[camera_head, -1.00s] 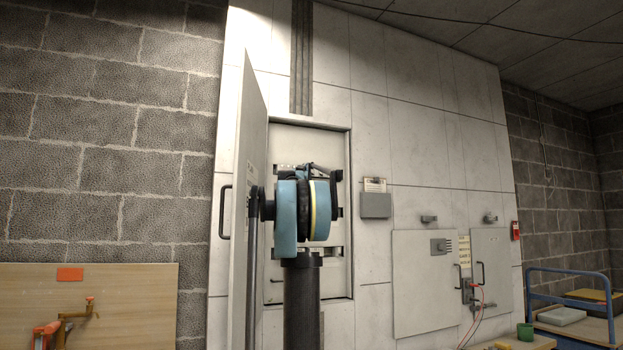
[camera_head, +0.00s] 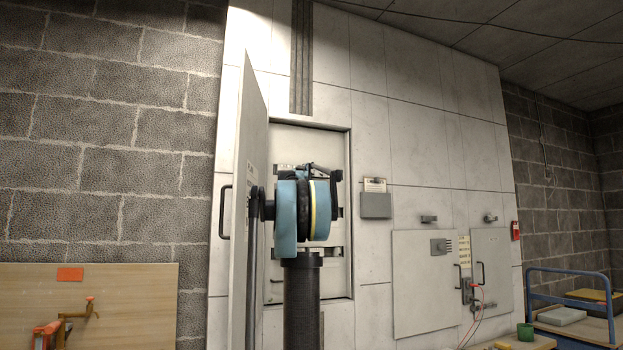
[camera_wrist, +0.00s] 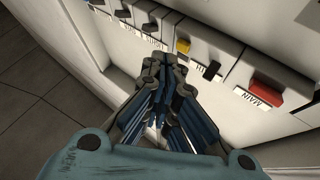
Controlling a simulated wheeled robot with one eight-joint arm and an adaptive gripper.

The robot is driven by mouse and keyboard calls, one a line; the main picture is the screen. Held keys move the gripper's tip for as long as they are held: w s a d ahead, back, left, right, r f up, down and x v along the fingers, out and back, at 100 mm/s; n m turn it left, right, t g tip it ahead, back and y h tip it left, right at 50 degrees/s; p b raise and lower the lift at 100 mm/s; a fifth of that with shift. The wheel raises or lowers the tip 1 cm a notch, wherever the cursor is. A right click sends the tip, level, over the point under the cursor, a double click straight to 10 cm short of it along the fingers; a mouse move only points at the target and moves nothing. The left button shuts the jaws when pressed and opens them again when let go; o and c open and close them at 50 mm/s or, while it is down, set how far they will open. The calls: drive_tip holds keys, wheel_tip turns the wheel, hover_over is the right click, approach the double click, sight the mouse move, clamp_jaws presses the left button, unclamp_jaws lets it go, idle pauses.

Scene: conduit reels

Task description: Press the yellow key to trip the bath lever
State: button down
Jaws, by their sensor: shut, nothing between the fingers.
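The yellow key (camera_wrist: 183,46) shows in the wrist view on a white panel inside the cabinet, in a row of dark keys with a red one at the right. My gripper (camera_wrist: 157,62) is shut and empty; its fingertips are just left of and below the yellow key in the picture. I cannot tell whether they touch it. In the head view my blue arm end (camera_head: 300,212) stands in front of the open cabinet and hides the row of keys.
The cabinet door (camera_head: 243,200) stands open at the left of my arm. A red key (camera_wrist: 268,91) labelled MAIN and a black key (camera_wrist: 211,70) lie to the right of the yellow one. A wooden board (camera_head: 130,300) and a blue trolley (camera_head: 570,285) are farther off.

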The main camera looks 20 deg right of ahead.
drive_tip(key=shift+w, duration=0.15)
drive_tip(key=shift+w+r, duration=0.1)
drive_tip(key=shift+w, duration=0.1)
idle(0.3)
drive_tip(key=shift+w, duration=0.5)
idle(0.9)
drive_tip(key=shift+s, duration=0.95)
drive_tip(key=shift+s, duration=0.1)
drive_tip(key=shift+s+d, duration=0.1)
drive_tip(key=shift+s, duration=2.8)
